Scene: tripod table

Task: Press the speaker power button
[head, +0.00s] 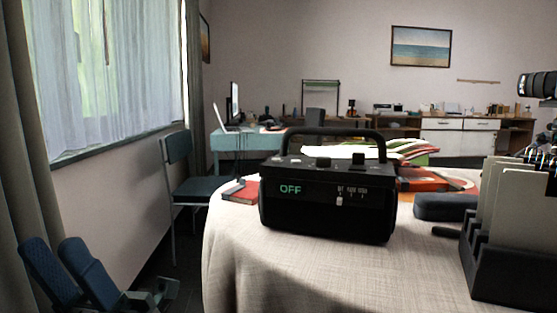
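The speaker (325,199) is a black box with a carry handle, standing upright on the round table. Its front shows a green "OFF" display (290,189) and a small panel with a pale slider (339,200). Raised dark controls (358,158) and smaller pale ones sit on its top. Which of these is the power button I cannot tell. My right gripper is not in view.
The table (285,270) has a pale cloth, bare in front of the speaker. A black rack with upright panels (522,220) stands at right, near a dark case (443,206). Books (243,192) lie beside and behind the speaker. A blue chair (190,188) stands at left.

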